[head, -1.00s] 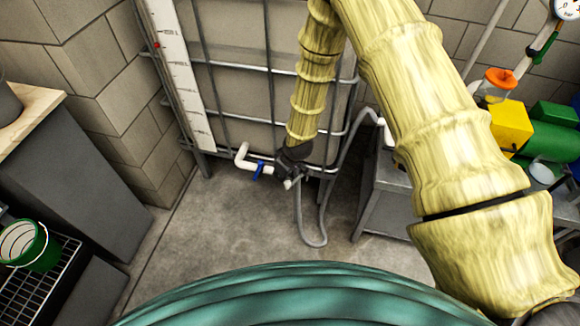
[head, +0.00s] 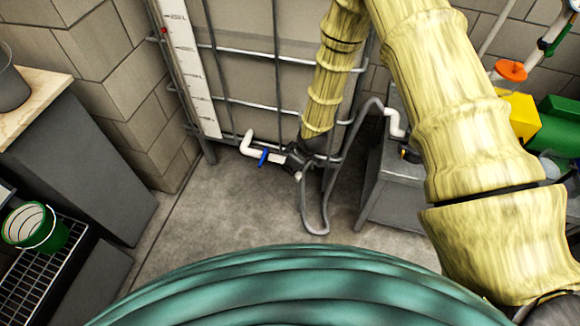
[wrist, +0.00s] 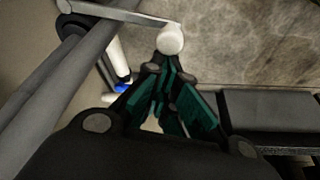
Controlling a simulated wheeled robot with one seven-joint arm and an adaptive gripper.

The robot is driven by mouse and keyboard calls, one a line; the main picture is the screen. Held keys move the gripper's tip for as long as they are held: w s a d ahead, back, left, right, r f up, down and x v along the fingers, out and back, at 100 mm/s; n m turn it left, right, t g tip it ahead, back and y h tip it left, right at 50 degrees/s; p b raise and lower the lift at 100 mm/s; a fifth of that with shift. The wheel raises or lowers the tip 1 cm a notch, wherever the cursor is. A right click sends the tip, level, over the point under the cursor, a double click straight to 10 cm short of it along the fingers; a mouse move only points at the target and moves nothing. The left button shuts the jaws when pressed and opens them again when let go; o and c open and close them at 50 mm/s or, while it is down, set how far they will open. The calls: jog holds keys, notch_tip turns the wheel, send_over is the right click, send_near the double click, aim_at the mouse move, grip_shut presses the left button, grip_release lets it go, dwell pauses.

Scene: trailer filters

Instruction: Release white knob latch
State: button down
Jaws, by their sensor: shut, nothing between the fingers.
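The white knob (wrist: 170,38) sits at the end of a grey bar (wrist: 125,13) in the wrist view. My gripper (wrist: 167,70) has dark links and teal pads. Its fingers are shut and empty, with the tips just below the knob in the picture. I cannot tell whether they touch it. In the head view my gripper (head: 299,174) is low at the front of the caged tank, just right of a white pipe (head: 250,144) with a blue valve handle (head: 263,157). The knob is not clear there.
A grey hose (head: 315,224) loops down to the floor beside my gripper. A grey cabinet (head: 387,205) stands to the right. The metal cage bars (head: 290,57) are close to my arm. A green bucket (head: 36,228) stands at left. The middle floor (head: 215,205) is clear.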

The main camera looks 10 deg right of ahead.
jog(key=shift+s+d+f, duration=0.1)
jog(key=shift+s+d, duration=0.05)
jog(key=shift+d, duration=0.05)
jog(key=w+a, duration=0.3)
jog(key=b+v, duration=0.1)
jog(key=v, duration=0.9)
jog(key=shift+w, duration=0.2)
jog(key=shift+a, duration=0.15)
jog(key=s+d+f+m+g+h+p, duration=0.1)
jog(key=s+d+f+m, duration=0.2)
jog(key=s, duration=0.8)
jog(key=s+d+f+m+g+h, duration=0.1)
jog(key=s+d+f+m, duration=0.2)
jog(key=s, duration=0.9)
jog(key=s+d+f+m+g+p, duration=0.1)
jog(key=s+d+f+m, duration=0.2)
jog(key=s, duration=0.9)
jog(key=shift+s+d+h+p, duration=0.25)
jog(key=shift+d+h+p, duration=0.15)
jog(key=shift+d, duration=0.65)
jog(key=shift+f, duration=0.1)
